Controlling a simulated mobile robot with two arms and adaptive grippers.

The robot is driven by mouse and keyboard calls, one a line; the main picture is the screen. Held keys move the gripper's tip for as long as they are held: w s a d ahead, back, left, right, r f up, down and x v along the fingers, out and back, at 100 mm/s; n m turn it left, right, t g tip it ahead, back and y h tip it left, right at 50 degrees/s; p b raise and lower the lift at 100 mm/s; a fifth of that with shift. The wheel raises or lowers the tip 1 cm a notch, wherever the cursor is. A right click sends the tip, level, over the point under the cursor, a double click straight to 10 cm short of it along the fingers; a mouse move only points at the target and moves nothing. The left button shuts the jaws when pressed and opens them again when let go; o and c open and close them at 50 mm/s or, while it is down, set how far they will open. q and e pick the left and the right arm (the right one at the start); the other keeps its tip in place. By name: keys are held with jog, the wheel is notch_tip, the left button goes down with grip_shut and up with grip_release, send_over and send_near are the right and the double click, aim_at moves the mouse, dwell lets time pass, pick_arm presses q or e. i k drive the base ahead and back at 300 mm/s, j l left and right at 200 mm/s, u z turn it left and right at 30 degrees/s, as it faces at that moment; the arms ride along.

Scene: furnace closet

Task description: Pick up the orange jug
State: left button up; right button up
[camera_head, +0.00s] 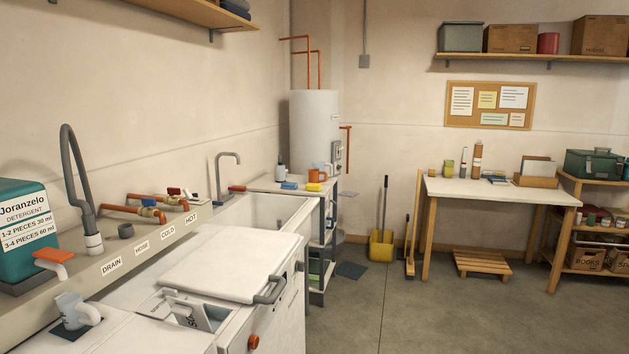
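A small orange jug (318,171) stands upright on the far end of the counter (266,184), past the sink and in front of the white water heater. Its handle seems to be on the right side. A yellow item (313,187) lies in front of it and a blue item (289,185) to its left. Neither of my grippers is in the camera_head view.
A white sink (270,212) lies before the counter. A yellow dustpan (381,246) stands on the floor; the middle floor is clear.

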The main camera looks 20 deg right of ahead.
aim_at(313, 174)
jog(key=i+l+z, duration=0.5)
jog(key=i+z, duration=0.2)
jog(key=i, duration=0.2)
jog(key=i+z, duration=0.4)
jog(key=i+l, duration=0.1)
jog(key=i, duration=1.75)
